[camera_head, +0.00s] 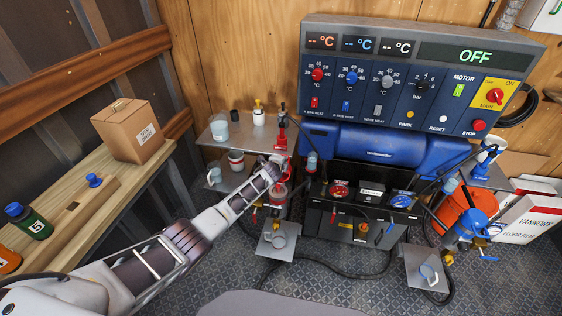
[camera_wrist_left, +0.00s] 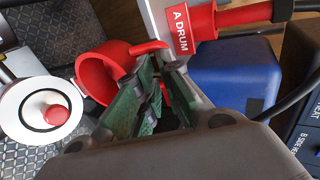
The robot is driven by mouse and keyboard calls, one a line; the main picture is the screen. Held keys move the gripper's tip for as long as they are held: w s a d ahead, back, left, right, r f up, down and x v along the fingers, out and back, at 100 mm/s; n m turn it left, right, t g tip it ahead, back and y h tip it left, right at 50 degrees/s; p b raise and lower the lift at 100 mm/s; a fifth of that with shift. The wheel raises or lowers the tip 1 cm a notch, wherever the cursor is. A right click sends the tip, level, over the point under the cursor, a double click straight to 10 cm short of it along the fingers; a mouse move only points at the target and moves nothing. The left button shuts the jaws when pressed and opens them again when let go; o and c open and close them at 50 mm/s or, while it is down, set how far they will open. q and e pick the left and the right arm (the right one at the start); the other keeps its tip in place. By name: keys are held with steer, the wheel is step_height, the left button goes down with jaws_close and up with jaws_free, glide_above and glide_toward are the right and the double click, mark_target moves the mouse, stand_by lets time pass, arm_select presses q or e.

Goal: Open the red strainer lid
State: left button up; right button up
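My left arm reaches in from the lower left to the red A-side pump assembly. My left gripper (camera_head: 278,161) is at the red fittings on the left of the machine. In the left wrist view, its green-padded fingers (camera_wrist_left: 160,70) are close together beside a hollow red cup-shaped part (camera_wrist_left: 103,75) with a red handle (camera_wrist_left: 150,47), apparently the strainer or its lid. The fingertips overlap the handle's end; whether they grip it is hidden. I cannot tell for sure whether the lid is open. My right gripper is in neither view.
The red A DRUM fitting (camera_wrist_left: 196,25) is close beyond the fingers. A white disc with a red knob (camera_wrist_left: 55,114) lies left. The blue heater (camera_head: 390,147) and control panel (camera_head: 415,80) stand right. A wooden bench (camera_head: 75,195) with a box (camera_head: 130,131) is left.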

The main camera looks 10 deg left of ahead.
arm_select(q)
steer(key=o, duration=0.4)
steer(key=shift+r, duration=0.1)
steer(key=shift+c, duration=0.2)
steer(key=shift+s, duration=0.25)
steer(key=v, duration=1.1)
steer(key=shift+s+r, duration=0.2)
steer(key=shift+s, duration=0.05)
stand_by(0.6)
